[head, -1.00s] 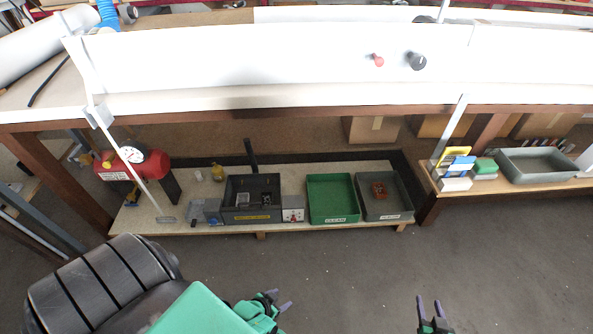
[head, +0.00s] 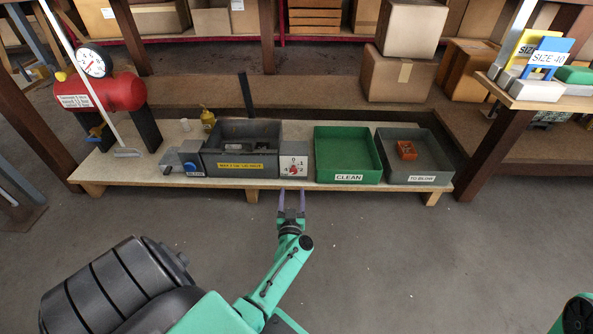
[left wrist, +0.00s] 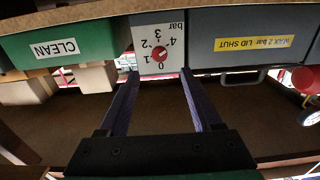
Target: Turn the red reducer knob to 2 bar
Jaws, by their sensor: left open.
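The red reducer knob (head: 294,170) sits on a white dial plate (head: 286,163) on the front of a small grey box. It also shows in the left wrist view (left wrist: 158,55), upside down, with the marks 0 to 4 and "bar" around it. Which mark the knob points at is too small to tell. My left gripper (head: 291,197) is open and empty in front of the dial, apart from the knob. In the left wrist view its two fingers (left wrist: 159,80) point toward the knob, one on each side of its line. My right gripper is out of view.
A grey bin (head: 241,167) labelled for 2 bar stands left of the dial, a green CLEAN tray (head: 347,177) right of it. A grey tray (head: 421,178) holds an orange part. A red tank with a round gauge (head: 94,61) stands far left. The floor in front is clear.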

